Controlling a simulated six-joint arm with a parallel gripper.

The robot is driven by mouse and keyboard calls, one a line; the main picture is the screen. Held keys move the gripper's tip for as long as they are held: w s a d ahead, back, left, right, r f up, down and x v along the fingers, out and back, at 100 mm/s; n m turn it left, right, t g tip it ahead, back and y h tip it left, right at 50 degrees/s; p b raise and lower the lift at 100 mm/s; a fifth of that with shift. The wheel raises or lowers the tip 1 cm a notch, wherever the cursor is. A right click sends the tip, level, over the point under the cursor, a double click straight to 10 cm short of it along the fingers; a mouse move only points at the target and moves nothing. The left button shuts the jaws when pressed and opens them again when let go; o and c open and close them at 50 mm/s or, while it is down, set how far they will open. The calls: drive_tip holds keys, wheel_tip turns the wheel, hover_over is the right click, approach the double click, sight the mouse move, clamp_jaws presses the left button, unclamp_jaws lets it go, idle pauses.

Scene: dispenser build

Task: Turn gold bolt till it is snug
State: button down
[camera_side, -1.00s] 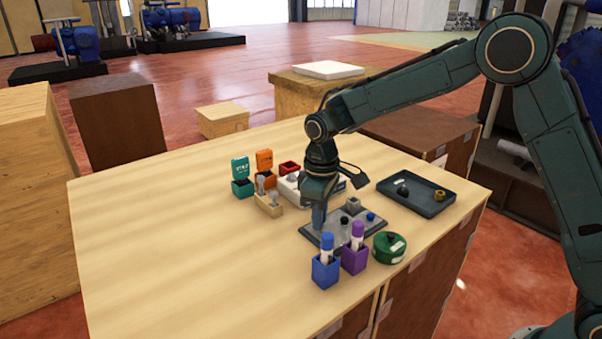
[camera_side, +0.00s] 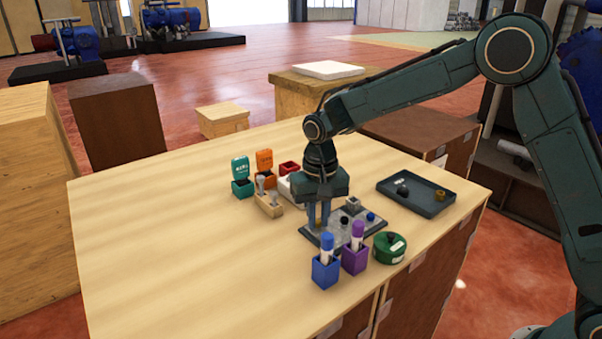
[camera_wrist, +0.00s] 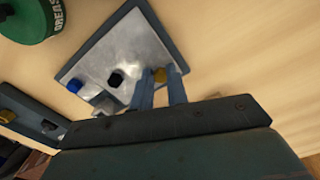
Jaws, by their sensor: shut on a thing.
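The gold bolt (camera_wrist: 160,75) shows in the wrist view at the fingertips of my gripper (camera_wrist: 168,76), near one edge of the grey metal plate (camera_wrist: 140,47). My gripper is shut on the bolt, and its two blue fingers reach down to the plate. In the side view my gripper (camera_side: 319,222) points straight down over the left part of the plate (camera_side: 310,234). A black knob (camera_wrist: 115,79) and a blue knob (camera_wrist: 75,85) also sit on the plate. How far the bolt is seated cannot be seen.
Blue (camera_side: 325,272) and purple (camera_side: 355,259) marker holders stand in front of the plate, beside a green grease tin (camera_side: 389,247). A dark tray (camera_side: 440,207) lies to the right. Stamps and a wooden rack (camera_side: 268,206) stand behind left. The table's left side is clear.

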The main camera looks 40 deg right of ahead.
sight(318, 223)
drive_tip(key=shift+r+m, duration=0.1)
drive_tip(key=shift+m, duration=1)
drive_tip(key=c, duration=1.4)
unclamp_jaws()
wheel_tip(318, 223, up, 14)
drive_tip(key=shift+f, duration=0.1)
